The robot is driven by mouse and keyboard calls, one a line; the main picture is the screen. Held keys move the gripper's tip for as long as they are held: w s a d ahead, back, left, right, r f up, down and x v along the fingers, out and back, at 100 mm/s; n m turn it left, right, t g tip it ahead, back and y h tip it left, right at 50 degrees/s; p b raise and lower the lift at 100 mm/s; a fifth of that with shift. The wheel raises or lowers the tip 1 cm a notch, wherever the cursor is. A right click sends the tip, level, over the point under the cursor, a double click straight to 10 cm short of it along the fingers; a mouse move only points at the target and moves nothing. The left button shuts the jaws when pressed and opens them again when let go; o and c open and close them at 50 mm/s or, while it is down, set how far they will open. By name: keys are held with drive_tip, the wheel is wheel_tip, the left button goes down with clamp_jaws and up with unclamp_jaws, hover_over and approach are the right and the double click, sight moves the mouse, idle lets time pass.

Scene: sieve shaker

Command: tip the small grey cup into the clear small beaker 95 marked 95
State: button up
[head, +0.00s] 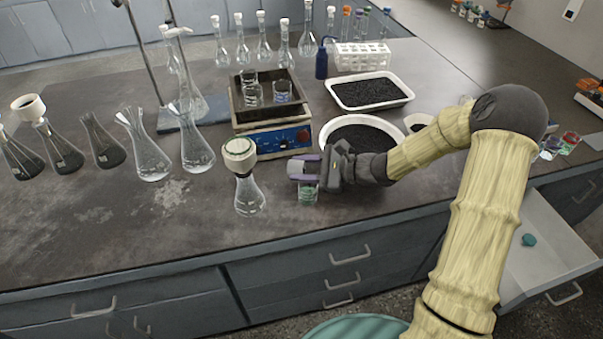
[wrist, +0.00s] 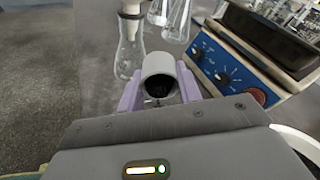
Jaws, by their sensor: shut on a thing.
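My gripper (head: 308,169) is shut on the small grey cup (wrist: 158,66) above the bench near its front edge. In the wrist view the cup sits between the purple fingers (wrist: 160,95), tilted, with its dark open mouth facing the camera. In the head view the cup (head: 312,157) is mostly hidden by the fingers. A small clear beaker with a greenish tint (head: 307,194) stands on the bench directly below the gripper. No number can be read on it, and I cannot tell whether anything has fallen into it.
A flask with a white and green top (head: 249,200) stands close left of the gripper. The shaker (head: 272,140) with a blue panel is behind, holding small glass beakers (head: 283,90). A white bowl of black grains (head: 330,124) lies behind my wrist. The bench front is clear.

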drive_tip(key=y+b, duration=0.2)
drive_tip(key=b, duration=0.1)
drive_tip(key=shift+d+f+t+y, duration=0.25)
drive_tip(key=shift+f+t+y, duration=0.05)
drive_tip(key=shift+f+y, duration=0.1)
drive_tip(key=shift+d+r+y+b, duration=0.15)
drive_tip(key=shift+r+y+b, duration=0.15)
drive_tip(key=shift+y+b, duration=0.6)
drive_tip(key=shift+r+p, duration=0.35)
drive_tip(key=shift+p, duration=0.6)
drive_tip(key=shift+a+r+h+p, duration=0.15)
drive_tip(key=shift+a+h+p, duration=0.05)
drive_tip(key=shift+h+p, duration=0.6)
drive_tip(key=h+p, duration=0.1)
drive_tip(key=p, duration=0.2)
drive_tip(key=shift+a+r+h, duration=0.1)
drive_tip(key=shift+a+h, duration=0.05)
drive_tip(key=shift+h, duration=0.25)
drive_tip(key=shift+f, duration=0.25)
drive_tip(key=shift+r, duration=0.1)
